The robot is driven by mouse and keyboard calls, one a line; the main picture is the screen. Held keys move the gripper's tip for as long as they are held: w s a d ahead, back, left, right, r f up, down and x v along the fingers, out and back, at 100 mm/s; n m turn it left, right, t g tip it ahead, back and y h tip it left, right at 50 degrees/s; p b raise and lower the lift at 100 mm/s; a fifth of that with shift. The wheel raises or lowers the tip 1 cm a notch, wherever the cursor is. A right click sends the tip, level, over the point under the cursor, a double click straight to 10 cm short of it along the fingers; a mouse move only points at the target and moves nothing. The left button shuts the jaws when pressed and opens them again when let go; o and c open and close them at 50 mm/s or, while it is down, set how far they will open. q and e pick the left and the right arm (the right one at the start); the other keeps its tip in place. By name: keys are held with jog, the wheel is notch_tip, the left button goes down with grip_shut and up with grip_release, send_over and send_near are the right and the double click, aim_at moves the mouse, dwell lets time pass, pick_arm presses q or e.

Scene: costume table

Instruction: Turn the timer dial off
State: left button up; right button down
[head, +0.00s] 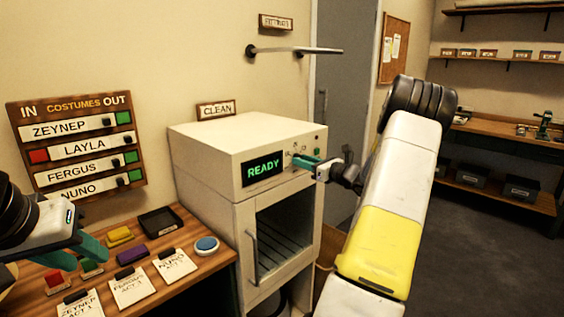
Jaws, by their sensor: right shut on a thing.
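The timer dial is on the front panel of the white cabinet (205,157), to the right of a green "READY" display (263,168). My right gripper (303,163) is at this panel with its teal fingers shut on the dial, which they mostly hide. I cannot tell which way the dial points. My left gripper (88,258) is at the lower left over the wooden table, with its fingers apart and nothing seen between them.
The cabinet's windowed door (280,235) is shut, with a handle on its left. The wooden table (207,272) holds clipboards, coloured pads, a black tray (160,222) and a blue round button (206,245). A costume board (75,150) hangs on the wall. Floor is clear at right.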

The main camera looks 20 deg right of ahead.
jog(key=shift+n, duration=0.4)
jog(key=n, duration=1.1)
jog(key=shift+d, duration=0.1)
dwell(0.4)
jog(key=c, duration=1.1)
grip_release()
jog(key=v, duration=0.7)
jog(key=shift+s+d, duration=0.15)
jog(key=shift+s, duration=0.2)
